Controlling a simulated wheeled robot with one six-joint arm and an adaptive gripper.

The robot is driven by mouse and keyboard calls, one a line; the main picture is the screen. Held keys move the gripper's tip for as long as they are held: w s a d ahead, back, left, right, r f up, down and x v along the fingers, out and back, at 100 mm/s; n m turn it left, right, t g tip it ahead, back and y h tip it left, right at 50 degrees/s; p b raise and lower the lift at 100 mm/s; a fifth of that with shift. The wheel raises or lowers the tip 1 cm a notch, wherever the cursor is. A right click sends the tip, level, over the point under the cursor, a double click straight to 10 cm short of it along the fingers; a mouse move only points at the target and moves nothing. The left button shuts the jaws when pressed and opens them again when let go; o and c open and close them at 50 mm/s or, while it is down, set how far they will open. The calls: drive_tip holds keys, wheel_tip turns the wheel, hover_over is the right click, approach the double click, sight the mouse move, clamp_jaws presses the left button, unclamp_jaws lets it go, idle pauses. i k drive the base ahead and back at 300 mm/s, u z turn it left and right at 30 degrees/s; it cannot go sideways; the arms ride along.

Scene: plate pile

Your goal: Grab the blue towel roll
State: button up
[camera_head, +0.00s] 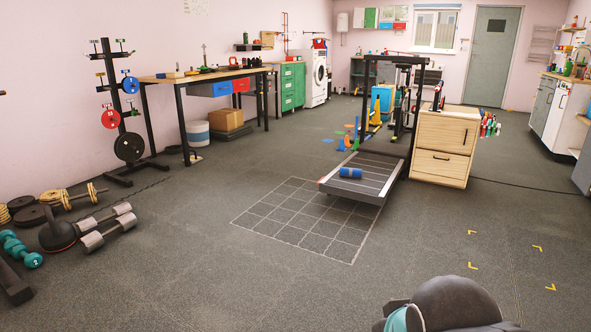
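The blue towel roll (350,172) lies on its side on the belt of a treadmill (368,185), near the treadmill's front end. It looks small and is in plain sight with nothing in front of it. A dark rounded part of my own arm shows at the bottom right edge of the picture. My gripper's fingers are not in view, and nothing of mine is near the roll.
A wooden drawer cabinet (445,148) stands right of the treadmill. Dumbbells (108,229) and a kettlebell (58,232) lie at the left, by a weight rack (129,149). A workbench (205,76) lines the left wall. The grey floor (210,270) before the treadmill is clear.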

sight(345, 172)
drive_tip(key=z, duration=0.1)
drive_tip(key=i, duration=5.05)
drive_tip(key=u, duration=0.05)
